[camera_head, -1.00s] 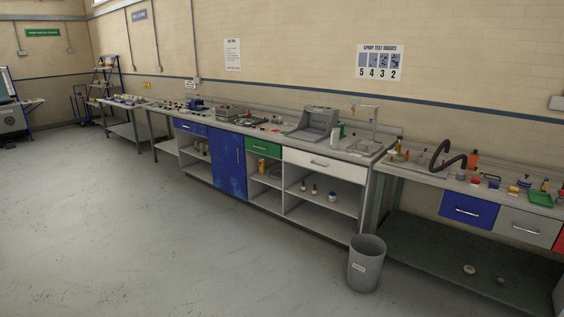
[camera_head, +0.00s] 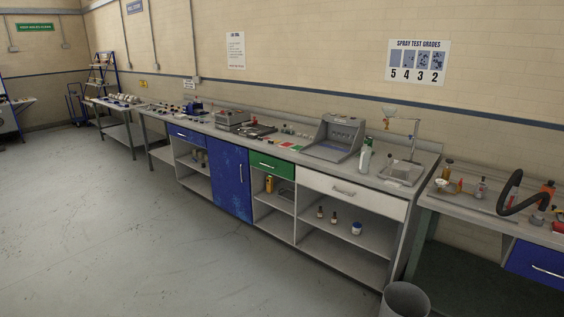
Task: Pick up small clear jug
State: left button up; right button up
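I cannot make out a small clear jug with certainty; things on the benches are too small to tell apart at this distance. The long grey workbench (camera_head: 405,206) runs along the wall from the middle left to the right, with many small items on top. A clear funnel (camera_head: 390,111) on a stand is at the bench's right end, above a pale tray (camera_head: 398,173). Neither of my grippers is in view.
A grey bin (camera_head: 404,300) stands on the floor at the bottom right. A second bench (camera_head: 468,205) with bottles and a black hose (camera_head: 512,200) is at the right. The floor (camera_head: 130,240) at the left and front is clear.

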aim_at(365, 152)
jog(key=i+j+z, duration=0.15)
jog(key=i, duration=1.55)
jog(key=i+z, duration=0.3)
jog(key=i, duration=0.2)
jog(key=i+z, duration=0.25)
jog(key=i, duration=0.25)
jog(key=i+j+z, duration=0.3)
jog(key=i, duration=0.15)
